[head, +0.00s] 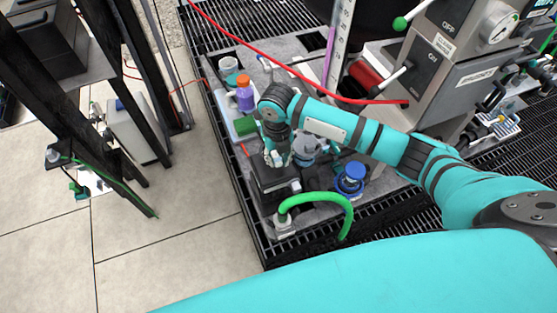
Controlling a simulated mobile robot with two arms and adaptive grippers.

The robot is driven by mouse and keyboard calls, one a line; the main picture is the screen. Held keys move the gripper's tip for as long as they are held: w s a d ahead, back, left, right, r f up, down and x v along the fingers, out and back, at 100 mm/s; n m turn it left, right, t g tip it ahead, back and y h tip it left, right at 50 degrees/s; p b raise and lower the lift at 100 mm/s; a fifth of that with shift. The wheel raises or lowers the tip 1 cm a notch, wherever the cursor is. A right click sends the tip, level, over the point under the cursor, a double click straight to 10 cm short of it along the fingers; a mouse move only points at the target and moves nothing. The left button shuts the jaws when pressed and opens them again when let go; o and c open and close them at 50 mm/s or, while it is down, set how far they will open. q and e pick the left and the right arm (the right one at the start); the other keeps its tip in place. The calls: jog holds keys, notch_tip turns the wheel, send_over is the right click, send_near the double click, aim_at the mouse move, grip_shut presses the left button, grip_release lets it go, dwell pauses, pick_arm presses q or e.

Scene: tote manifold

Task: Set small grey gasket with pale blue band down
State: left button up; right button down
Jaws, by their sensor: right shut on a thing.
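My right gripper (277,158) points down over a dark box-like block (272,178) on the grey mat, with my teal arm coming in from the right. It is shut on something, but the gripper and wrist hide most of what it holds. I cannot make out the small grey gasket or its pale blue band clearly. A grey round fitting (305,147) stands just right of the gripper; I cannot tell whether they touch. My left gripper is not in view.
A purple bottle with an orange cap (244,97) and a white cup (229,68) stand at the mat's far left. A blue valve (350,178) and a green hose (322,197) are near the front. A grey machine (450,65) stands at right, with a red cable crossing.

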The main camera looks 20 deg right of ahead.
aim_at(278, 159)
jog(key=f+p, duration=0.1)
jog(key=f, duration=0.2)
jog(key=shift+d+f, duration=0.15)
jog(key=shift+d, duration=0.05)
jog(key=shift+f, duration=0.1)
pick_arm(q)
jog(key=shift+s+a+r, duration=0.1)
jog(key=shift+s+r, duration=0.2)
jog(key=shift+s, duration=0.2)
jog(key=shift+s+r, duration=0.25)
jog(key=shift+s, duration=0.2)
pick_arm(e)
jog(key=shift+f, duration=0.1)
jog(key=c, duration=1.2)
grip_release()
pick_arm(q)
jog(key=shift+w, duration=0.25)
pick_arm(e)
jog(key=shift+o, duration=0.2)
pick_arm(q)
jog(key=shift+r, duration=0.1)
pick_arm(e)
jog(key=shift+r, duration=0.25)
pick_arm(q)
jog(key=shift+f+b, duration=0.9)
jog(key=shift+b, duration=0.05)
pick_arm(e)
notch_tip(278, 159, up, 12)
jog(key=shift+f, duration=0.1)
